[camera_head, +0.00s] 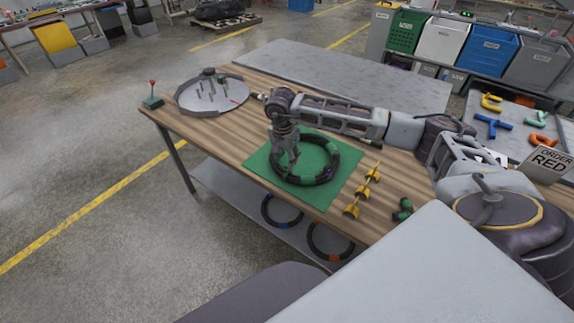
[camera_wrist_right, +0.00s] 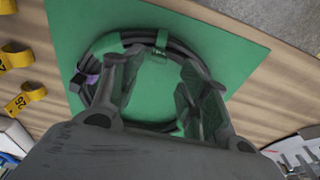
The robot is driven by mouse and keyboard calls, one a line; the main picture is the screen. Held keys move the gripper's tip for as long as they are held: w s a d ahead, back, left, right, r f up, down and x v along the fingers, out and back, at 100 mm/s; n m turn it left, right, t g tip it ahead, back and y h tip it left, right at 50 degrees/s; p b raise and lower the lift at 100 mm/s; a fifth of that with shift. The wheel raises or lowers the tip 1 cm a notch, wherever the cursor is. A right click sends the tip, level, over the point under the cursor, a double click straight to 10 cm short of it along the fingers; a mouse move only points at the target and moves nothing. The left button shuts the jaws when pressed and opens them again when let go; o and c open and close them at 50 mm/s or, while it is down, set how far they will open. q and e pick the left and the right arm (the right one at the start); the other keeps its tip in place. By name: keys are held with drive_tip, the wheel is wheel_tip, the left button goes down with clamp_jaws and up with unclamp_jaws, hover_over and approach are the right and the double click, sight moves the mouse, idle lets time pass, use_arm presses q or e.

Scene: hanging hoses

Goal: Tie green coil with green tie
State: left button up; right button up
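A black coil (camera_head: 336,160) with green bands lies on a green mat (camera_head: 262,163) on the wooden table. The wrist view shows the coil (camera_wrist_right: 186,48) too, with a green band (camera_wrist_right: 107,43) at its upper left. A green tie-like strap with a buckle (camera_wrist_right: 160,46) is at the coil's top; whether it is fastened I cannot tell. My right gripper (camera_head: 289,158) points down over the coil's left part. My left gripper is not in view.
Yellow ties (camera_head: 365,188) and a dark green item (camera_head: 402,209) lie right of the mat. A round grey tray (camera_head: 210,95) stands at the table's far left. An order card reading RED (camera_head: 550,160) stands at right. Two banded coils (camera_head: 282,211) are below the tabletop.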

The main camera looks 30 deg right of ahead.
drive_tip(key=shift+a+r, duration=0.2)
drive_tip(key=shift+r, duration=2.75)
